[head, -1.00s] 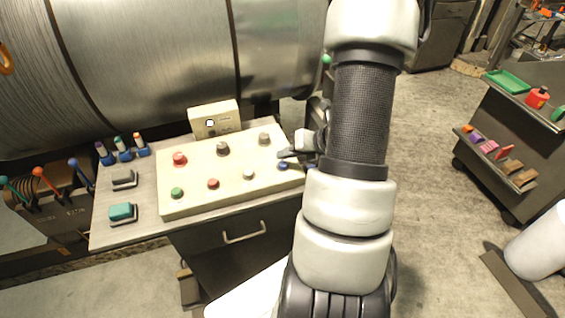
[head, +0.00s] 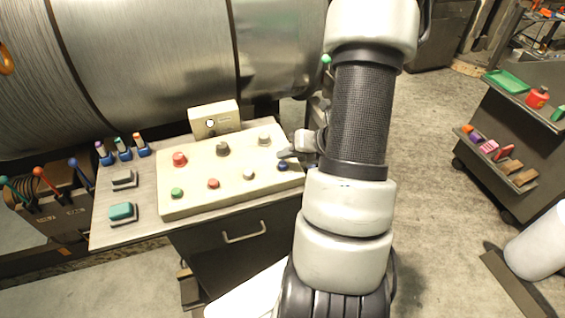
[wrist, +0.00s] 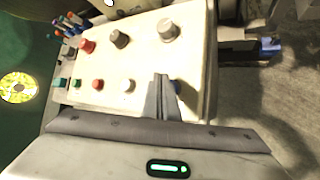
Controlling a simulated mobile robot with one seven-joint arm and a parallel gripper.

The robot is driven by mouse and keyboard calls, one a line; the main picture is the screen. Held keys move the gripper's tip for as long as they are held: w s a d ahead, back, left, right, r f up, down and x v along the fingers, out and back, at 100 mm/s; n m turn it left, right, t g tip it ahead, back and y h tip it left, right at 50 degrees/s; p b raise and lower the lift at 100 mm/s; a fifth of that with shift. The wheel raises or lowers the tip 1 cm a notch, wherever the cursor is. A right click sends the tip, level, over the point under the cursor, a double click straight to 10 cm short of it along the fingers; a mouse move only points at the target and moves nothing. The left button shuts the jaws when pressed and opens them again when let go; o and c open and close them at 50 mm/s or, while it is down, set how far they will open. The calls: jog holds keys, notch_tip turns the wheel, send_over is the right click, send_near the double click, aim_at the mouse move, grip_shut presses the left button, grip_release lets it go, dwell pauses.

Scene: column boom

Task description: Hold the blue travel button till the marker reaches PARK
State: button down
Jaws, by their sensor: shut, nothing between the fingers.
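The blue button (head: 283,166) sits at the right front of the cream control panel (head: 240,198). It also shows in the wrist view (wrist: 177,87), partly hidden beside the fingers. My gripper (head: 281,154) is shut and empty over the panel's right side, just behind the blue button in the head view. In the wrist view its fingertips (wrist: 161,77) are left of the button. I see no clear contact with the button. A small box with a round dial (head: 210,123) stands behind the panel. Its marker and any PARK lettering are too small to read.
The panel also has red (head: 179,159), green (head: 177,193), white and grey knobs or buttons close by. A large metal drum (head: 150,60) is behind. Open floor lies right of my arm.

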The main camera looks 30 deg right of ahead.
aim_at(286, 165)
jog(key=shift+f, duration=0.1)
jog(key=shift+f+b, duration=0.3)
jog(key=shift+b, duration=0.1)
jog(key=shift+f+b, duration=0.5)
jog(key=shift+f, duration=0.05)
dwell(1.7)
jog(key=shift+r, duration=0.1)
dwell(3.1)
jog(key=shift+r+p, duration=0.8)
jog(key=shift+r, duration=0.05)
jog(key=shift+r+p, duration=2.15)
jog(key=shift+r, duration=0.4)
